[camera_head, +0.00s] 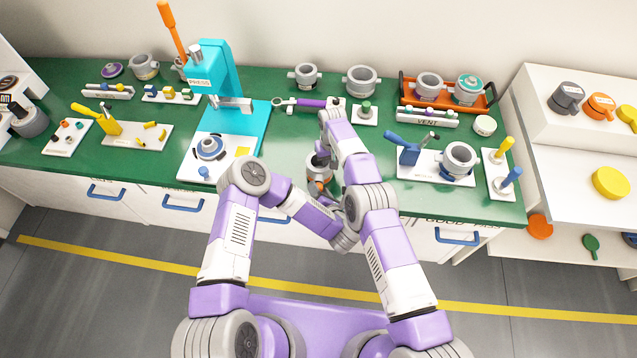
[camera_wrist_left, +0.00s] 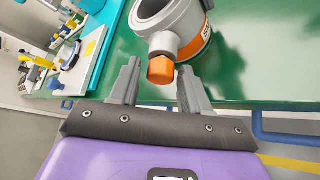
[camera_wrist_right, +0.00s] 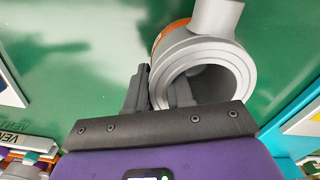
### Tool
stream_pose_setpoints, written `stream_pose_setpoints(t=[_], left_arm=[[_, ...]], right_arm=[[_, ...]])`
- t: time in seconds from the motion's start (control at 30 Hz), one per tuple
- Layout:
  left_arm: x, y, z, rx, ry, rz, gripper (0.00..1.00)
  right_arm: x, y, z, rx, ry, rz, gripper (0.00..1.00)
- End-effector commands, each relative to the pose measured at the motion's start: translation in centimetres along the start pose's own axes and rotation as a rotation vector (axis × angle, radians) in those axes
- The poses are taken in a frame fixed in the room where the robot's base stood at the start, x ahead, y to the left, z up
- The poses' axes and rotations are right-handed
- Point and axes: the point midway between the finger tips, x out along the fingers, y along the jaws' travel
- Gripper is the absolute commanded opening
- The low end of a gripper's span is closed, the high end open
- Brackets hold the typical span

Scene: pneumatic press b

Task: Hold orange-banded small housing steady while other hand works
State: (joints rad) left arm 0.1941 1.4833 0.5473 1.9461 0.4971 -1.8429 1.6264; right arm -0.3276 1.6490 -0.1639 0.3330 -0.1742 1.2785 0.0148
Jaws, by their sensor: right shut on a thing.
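The small grey housing (camera_head: 318,160) with an orange band stands on the green bench top, partly hidden by my arms in the head view. In the left wrist view the housing (camera_wrist_left: 190,28) shows its open bore, its orange band and a side port with an orange cap (camera_wrist_left: 161,69). My left gripper (camera_wrist_left: 160,72) is open, with the cap between its fingertips and visible gaps at both sides. In the right wrist view my right gripper (camera_wrist_right: 161,82) is shut on the housing's wall (camera_wrist_right: 165,45), one finger inside the bore and one outside.
A teal press (camera_head: 222,80) stands to the left. An orange tray (camera_head: 403,92) with housings stands at the back right, behind a vent rack (camera_head: 428,117). A fixture with a blue lever (camera_head: 402,148) stands to the right. The bench's front edge is close to the housing.

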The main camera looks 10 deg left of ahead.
Motion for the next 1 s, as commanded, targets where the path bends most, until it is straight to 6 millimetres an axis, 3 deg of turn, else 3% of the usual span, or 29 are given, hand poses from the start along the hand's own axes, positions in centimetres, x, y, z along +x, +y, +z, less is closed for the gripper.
stream_pose_setpoints(t=[0.27, 0.7, 1.0], left_arm=[[0.05, 0.18, -0.02, -0.063, 0.001, -0.037, 0.47], [0.25, 0.84, -0.46, -0.696, 0.004, -0.423, 0.47], [0.33, 0.86, -0.61, -0.997, 0.003, -0.610, 0.47]], right_arm=[[0.27, 0.03, 0.14, 0.000, -0.005, 0.001, 0.00], [0.26, 0.02, 0.14, 0.000, -0.005, 0.001, 0.00], [0.26, 0.01, 0.14, 0.000, -0.005, 0.000, 0.00]])
